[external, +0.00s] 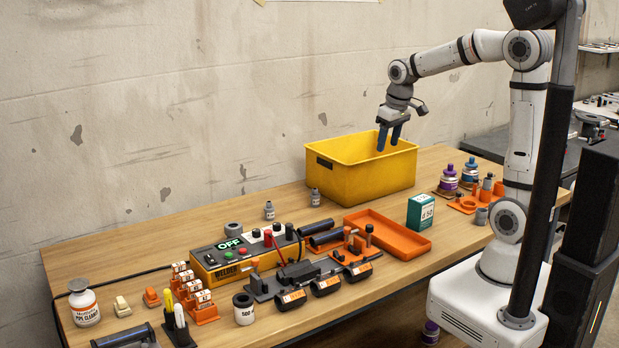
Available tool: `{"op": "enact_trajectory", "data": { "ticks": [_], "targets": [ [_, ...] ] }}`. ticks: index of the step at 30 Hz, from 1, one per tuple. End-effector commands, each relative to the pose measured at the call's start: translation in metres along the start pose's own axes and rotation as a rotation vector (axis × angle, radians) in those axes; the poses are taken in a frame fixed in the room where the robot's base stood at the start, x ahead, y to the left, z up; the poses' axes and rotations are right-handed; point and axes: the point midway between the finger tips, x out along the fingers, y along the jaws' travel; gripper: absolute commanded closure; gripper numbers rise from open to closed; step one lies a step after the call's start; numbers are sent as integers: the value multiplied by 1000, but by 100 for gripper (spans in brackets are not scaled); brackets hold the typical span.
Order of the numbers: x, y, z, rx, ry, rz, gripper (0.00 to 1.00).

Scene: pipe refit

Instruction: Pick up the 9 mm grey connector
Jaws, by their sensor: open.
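My gripper (389,146) points down over the yellow bin (385,178), its two dark blue fingers apart with nothing visible between them. The fingertips are near the level of the bin's rim. Two small grey pieces stand upright on the table left of the bin: one grey piece (315,197) close to the bin's front left corner, another grey piece (269,211) farther left. Any size marking on them is too small to read, so I cannot tell which is the 9 mm connector. The inside of the bin is mostly hidden by its front wall.
A yellow welder box (222,268) with a lit green display stands left of centre, with black clamps (325,287) in front. An orange tray (398,238) and a green box (421,211) stand before the bin. Bottles (448,178) stand at right. The table's back left is clear.

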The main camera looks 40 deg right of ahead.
Motion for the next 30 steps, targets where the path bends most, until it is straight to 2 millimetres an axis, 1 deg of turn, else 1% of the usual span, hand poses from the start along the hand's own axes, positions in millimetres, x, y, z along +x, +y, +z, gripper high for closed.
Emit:
{"op": "enact_trajectory", "data": {
  "ticks": [1,3,5,6,8,9,11,12,14,15,17,18,20,21,25,27,30],
  "targets": [
    [8,-4,-25,-29,-7,-6,46],
    [17,-11,-56,-68,-12,-13,46],
    [27,-17,-81,-100,-15,-19,46],
    [35,-22,-98,-123,-17,-24,46],
    [48,-30,-122,-155,-20,-30,46],
    [57,-36,-137,-177,-23,-34,46],
    [72,-45,-158,-210,-26,-41,46],
    [83,-52,-172,-232,-28,-45,46],
    [100,-63,-191,-265,-31,-52,46],
    [112,-70,-203,-287,-33,-56,46],
    [132,-82,-220,-320,-37,-63,46],
    [145,-90,-230,-342,-38,-67,46],
    [166,-102,-243,-374,-41,-74,46],
    [179,-111,-251,-395,-43,-78,46],
    [217,-134,-268,-453,-46,-89,46],
    [232,-142,-273,-475,-46,-93,46],
    [246,-151,-277,-495,-48,-97,46]
  ]
}}
